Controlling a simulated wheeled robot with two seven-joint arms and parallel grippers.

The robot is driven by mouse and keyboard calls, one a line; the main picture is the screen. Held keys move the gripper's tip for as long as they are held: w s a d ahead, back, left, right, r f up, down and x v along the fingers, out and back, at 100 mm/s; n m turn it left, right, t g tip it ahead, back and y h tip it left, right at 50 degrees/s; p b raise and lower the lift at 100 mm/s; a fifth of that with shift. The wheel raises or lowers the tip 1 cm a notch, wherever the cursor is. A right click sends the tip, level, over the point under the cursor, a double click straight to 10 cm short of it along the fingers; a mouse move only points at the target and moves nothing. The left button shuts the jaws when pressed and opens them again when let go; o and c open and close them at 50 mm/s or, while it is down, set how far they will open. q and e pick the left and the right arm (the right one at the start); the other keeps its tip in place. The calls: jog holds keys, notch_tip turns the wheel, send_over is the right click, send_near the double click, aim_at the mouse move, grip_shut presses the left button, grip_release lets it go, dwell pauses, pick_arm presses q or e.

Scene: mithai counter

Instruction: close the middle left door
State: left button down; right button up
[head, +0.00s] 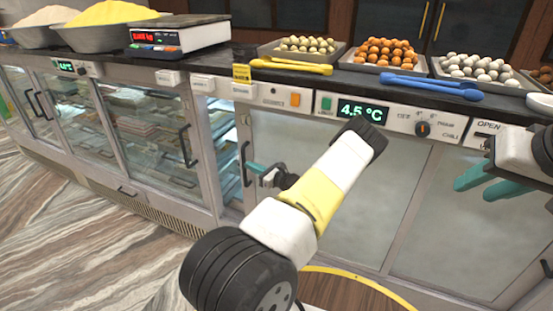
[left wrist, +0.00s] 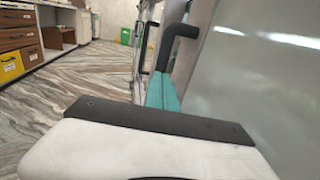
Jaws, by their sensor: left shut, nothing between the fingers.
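The middle left door (head: 300,195) is a pale, frosted glass panel in a grey frame, with a black handle (head: 246,165) at its left edge. It stands ajar, with lit shelves showing in the gap at its left. My left gripper (head: 254,168) is shut and empty beside that handle; my forearm covers part of the door. In the left wrist view the teal fingers (left wrist: 162,93) are together, just below a black handle (left wrist: 178,45), with the pale panel (left wrist: 265,80) at right. Contact cannot be told. My right gripper (head: 478,186) is open and empty at the right.
Closed glass doors (head: 85,115) with dark handles line the cabinet at left. The counter above holds a scale (head: 178,38), yellow tongs (head: 290,66), blue tongs (head: 430,86) and trays of sweets. The marble-patterned floor (head: 80,230) at left is clear.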

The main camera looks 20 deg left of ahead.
pick_arm(q)
jog(key=shift+a, duration=0.1)
jog(key=a, duration=1.7)
jog(key=shift+a, duration=0.2)
jog(key=shift+r, duration=0.2)
